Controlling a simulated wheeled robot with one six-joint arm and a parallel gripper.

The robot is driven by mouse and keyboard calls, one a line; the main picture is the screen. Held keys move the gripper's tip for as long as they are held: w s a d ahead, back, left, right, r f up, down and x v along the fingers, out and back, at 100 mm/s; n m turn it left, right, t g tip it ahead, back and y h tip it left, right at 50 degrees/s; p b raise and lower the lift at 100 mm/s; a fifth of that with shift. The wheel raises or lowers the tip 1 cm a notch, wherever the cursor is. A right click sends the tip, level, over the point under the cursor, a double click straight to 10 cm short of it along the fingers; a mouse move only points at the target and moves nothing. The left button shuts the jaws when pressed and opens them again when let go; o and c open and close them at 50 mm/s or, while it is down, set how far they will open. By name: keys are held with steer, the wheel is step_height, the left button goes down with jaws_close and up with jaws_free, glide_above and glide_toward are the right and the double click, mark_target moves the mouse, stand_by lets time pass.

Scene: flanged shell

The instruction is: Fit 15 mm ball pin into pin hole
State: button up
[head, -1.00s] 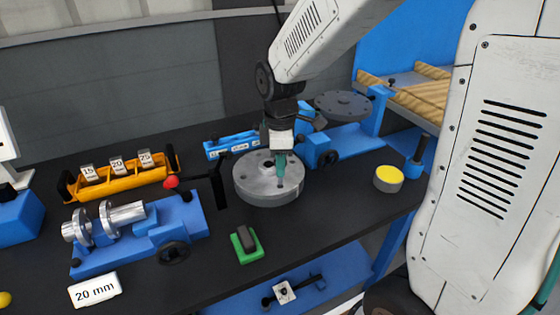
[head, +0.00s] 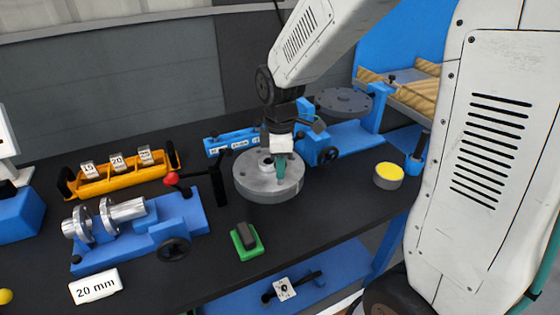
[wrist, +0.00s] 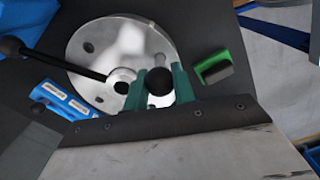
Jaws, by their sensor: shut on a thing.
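The grey round flanged shell (head: 268,191) sits on the dark bench, with a raised boss at its middle; it also shows in the wrist view (wrist: 118,38). Dark holes show in its face, one of them in the boss (wrist: 121,88). My gripper (head: 281,170) points down over the near right part of the shell. In the wrist view its two teal fingers (wrist: 160,86) are shut on the black ball head of the ball pin (wrist: 159,81). The pin's shank is hidden below the ball, so I cannot tell whether it is in a hole.
A black bar (wrist: 60,62) reaches towards the boss. A blue fixture with a hand wheel (head: 152,232), an orange bin (head: 120,178) labelled 15, 20 and 25, a green block (head: 244,241) and a yellow-topped puck (head: 388,175) stand around.

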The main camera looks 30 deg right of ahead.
mark_target(280, 185)
steer(key=shift+f, duration=1.75)
steer(key=shift+r, duration=0.15)
steer(key=shift+r, duration=2.2)
steer(key=shift+f, duration=2.35)
steer(key=o, duration=1.1)
steer(key=shift+r, duration=3.9)
